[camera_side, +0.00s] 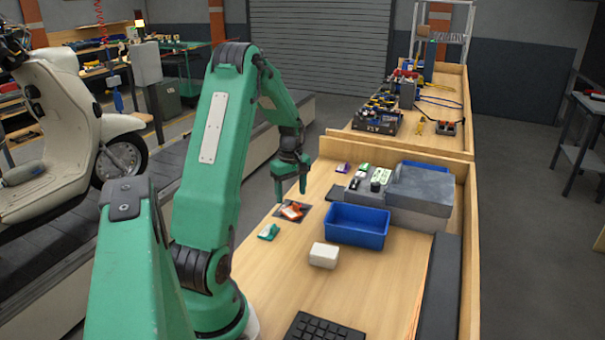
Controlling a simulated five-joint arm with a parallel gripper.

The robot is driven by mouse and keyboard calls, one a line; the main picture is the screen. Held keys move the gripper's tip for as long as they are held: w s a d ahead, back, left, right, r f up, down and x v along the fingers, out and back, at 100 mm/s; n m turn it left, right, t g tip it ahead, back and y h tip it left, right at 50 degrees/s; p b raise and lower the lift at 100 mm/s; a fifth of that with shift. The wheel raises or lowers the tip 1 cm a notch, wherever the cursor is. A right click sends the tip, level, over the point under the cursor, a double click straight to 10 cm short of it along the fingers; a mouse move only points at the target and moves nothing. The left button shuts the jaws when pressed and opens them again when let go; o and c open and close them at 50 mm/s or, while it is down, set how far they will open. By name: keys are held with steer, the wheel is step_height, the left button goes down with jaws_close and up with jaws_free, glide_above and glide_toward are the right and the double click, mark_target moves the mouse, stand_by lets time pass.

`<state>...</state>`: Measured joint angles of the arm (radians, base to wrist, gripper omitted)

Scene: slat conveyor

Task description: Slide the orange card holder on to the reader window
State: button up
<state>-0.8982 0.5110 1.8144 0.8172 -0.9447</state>
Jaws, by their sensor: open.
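The orange card holder (291,211) lies on the wooden bench, with white showing on it. It lies at an angle on a dark, flat square (281,213) near the bench's left edge. A second dark patch (334,193) lies to the right, beside a grey unit; I cannot tell for sure which dark area is the reader window. My gripper (291,192) points down with its fingers apart and empty. It appears just above the orange card holder; whether the fingertips touch it is unclear.
A green card holder (268,232) lies in front-left. A grey box (418,190) and small coloured pieces are behind. Bare wood lies between these.

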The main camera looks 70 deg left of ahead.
mark_target(292, 212)
steer(key=shift+f, duration=2.8)
steer(key=shift+c, duration=0.3)
steer(key=c, duration=1)
